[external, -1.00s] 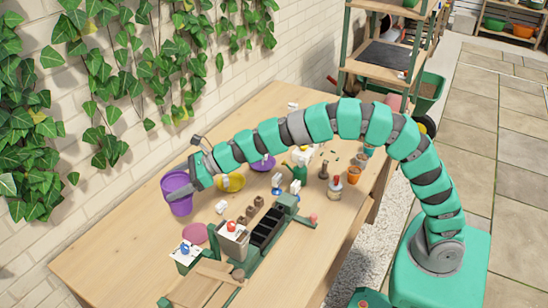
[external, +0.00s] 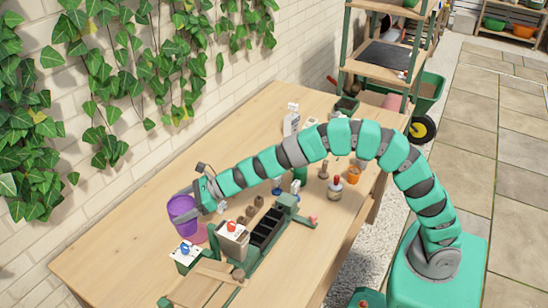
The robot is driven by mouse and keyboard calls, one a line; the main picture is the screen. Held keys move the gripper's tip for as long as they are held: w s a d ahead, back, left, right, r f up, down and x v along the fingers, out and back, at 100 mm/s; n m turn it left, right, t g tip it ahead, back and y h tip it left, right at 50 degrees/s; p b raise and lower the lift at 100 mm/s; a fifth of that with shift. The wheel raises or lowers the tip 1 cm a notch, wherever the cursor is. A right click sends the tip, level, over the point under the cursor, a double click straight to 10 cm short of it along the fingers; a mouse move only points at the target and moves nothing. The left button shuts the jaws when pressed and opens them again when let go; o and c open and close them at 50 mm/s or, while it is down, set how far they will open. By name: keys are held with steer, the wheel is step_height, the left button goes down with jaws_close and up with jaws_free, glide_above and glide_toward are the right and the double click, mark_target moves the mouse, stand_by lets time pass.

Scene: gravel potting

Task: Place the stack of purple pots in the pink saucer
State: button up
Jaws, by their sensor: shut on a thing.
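The stack of purple pots (external: 182,211) is at the left of the table in the external view. My gripper (external: 192,201) is shut on it and holds it roughly upright. The pink saucer (external: 200,234) lies on the table just below and right of the pots in the picture. The pots and my gripper cover part of the saucer. I cannot tell whether the pots touch the saucer or hang above it.
A box with a blue knob (external: 187,257) and a beige bin (external: 232,240) stand close in front of the saucer. A black tray (external: 268,228) lies right of them. A bottle (external: 335,188) and an orange pot (external: 354,173) stand farther right. The far-left tabletop is clear.

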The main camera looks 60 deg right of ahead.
steer(key=shift+f+b, duration=0.85)
steer(key=shift+f, duration=1)
steer(key=shift+f+b, duration=0.4)
steer(key=shift+f, duration=0.05)
steer(key=o, duration=1.3)
steer(key=shift+o, duration=0.2)
